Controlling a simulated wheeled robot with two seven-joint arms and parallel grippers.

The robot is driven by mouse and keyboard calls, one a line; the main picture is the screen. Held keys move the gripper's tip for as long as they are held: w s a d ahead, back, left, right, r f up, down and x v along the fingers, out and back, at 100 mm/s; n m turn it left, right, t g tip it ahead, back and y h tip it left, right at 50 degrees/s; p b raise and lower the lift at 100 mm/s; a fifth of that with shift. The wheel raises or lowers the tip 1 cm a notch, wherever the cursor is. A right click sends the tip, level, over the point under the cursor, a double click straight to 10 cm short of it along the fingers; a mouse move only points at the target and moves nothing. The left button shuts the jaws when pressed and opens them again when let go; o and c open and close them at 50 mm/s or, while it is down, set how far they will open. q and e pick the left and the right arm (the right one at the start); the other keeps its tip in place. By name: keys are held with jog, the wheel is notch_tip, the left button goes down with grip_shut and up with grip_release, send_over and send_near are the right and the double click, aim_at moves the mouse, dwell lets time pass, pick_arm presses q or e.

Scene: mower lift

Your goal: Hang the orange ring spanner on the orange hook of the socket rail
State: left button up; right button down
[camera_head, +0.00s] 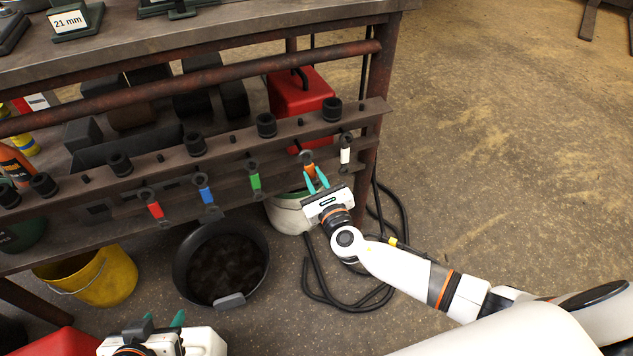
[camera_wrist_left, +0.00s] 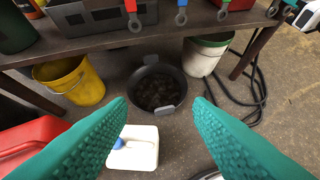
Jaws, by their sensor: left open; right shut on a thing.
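The socket rail (camera_head: 225,146) runs along the front of the bench, with black sockets on top and coloured spanners along its face. The orange ring spanner (camera_head: 310,170) is at the rail between the green and white spanners, with its dark ring end up. My right gripper (camera_head: 317,183) is shut on its orange shank from below. The orange hook is not discernible behind the ring, so I cannot tell whether the ring is around it. My left gripper (camera_head: 163,320) is low at the bottom left, away from the rail; its teal fingers are apart and empty in the left wrist view (camera_wrist_left: 160,112).
Red (camera_head: 155,210), blue (camera_head: 207,195), green (camera_head: 255,180) and white (camera_head: 345,152) spanners hang along the rail. Below are a yellow bucket (camera_head: 103,278), a black pan (camera_head: 190,262), a white bucket (camera_head: 285,215) and black hose (camera_head: 320,284). Floor at right is clear.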

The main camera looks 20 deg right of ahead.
aim_at(312, 174)
jog(key=shift+w+b, duration=0.35)
jog(key=shift+w, duration=0.6)
pick_arm(q)
jog(key=w+d+r+t+h, duration=0.1)
jog(key=w+d+r+t, duration=0.1)
jog(key=w+r+t, duration=0.2)
jog(key=shift+w+r+b, duration=0.15)
jog(key=shift+r+b, duration=0.05)
jog(key=shift+b, duration=0.15)
pick_arm(e)
jog(key=shift+w+f, duration=0.3)
jog(key=shift+w, duration=0.4)
jog(key=c, duration=1.2)
grip_release()
jog(key=shift+o, duration=0.2)
pick_arm(q)
jog(key=shift+a+r, duration=0.1)
pick_arm(e)
jog(key=shift+s, duration=0.1)
